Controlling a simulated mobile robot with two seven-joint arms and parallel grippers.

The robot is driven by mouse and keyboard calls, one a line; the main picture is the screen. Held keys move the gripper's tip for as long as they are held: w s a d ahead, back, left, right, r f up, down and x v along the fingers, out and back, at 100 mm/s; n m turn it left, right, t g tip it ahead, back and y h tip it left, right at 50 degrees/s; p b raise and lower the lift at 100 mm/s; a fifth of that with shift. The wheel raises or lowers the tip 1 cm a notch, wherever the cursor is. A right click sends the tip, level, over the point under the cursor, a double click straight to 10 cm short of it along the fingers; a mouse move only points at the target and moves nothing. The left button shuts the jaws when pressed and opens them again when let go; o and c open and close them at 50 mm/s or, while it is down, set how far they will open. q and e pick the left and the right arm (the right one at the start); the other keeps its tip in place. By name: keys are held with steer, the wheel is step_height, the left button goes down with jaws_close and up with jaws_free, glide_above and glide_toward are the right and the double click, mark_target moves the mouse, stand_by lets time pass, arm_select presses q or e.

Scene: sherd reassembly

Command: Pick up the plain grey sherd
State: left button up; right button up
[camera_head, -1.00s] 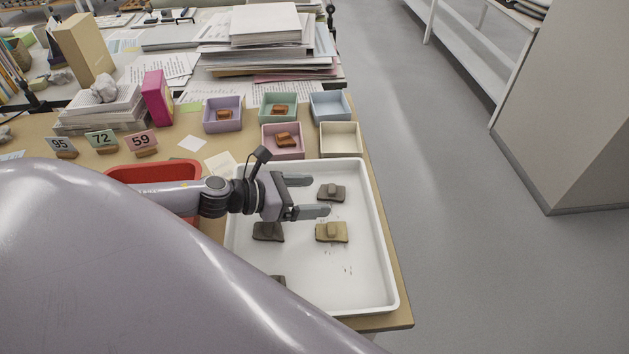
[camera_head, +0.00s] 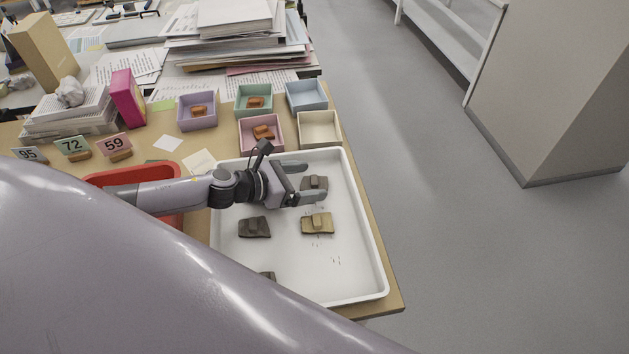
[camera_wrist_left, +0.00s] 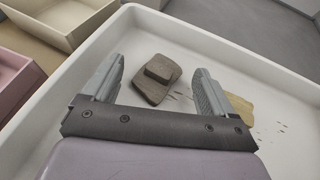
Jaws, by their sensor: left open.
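A grey-brown sherd (camera_head: 316,184) with a raised block on top lies in the white tray near its far end. My left gripper (camera_head: 313,180) is open, with its fingers either side of this sherd in the head view. In the left wrist view the same sherd (camera_wrist_left: 154,82) lies between and just beyond the open fingers (camera_wrist_left: 158,78), apart from both. A darker grey sherd (camera_head: 255,228) lies nearer in the tray, and I cannot tell for certain which of the two is the plain grey one. My right gripper is not in view.
A tan sherd (camera_head: 318,224) lies close by; it shows beside the right-hand finger in the wrist view (camera_wrist_left: 240,108). Another dark sherd (camera_head: 268,275) is partly hidden by my arm. The white tray (camera_head: 378,262) has raised walls. Small boxes, including a cream one (camera_head: 320,141), stand behind it.

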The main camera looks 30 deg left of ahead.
arm_select(q)
steer(key=shift+w+d+f, duration=0.2)
steer(key=shift+w+d, duration=0.05)
steer(key=shift+w, duration=0.1)
steer(key=c, duration=1.4)
step_height(320, 180, up, 13)
steer(key=p, duration=0.6)
step_height(320, 180, up, 7)
glide_above(309, 185)
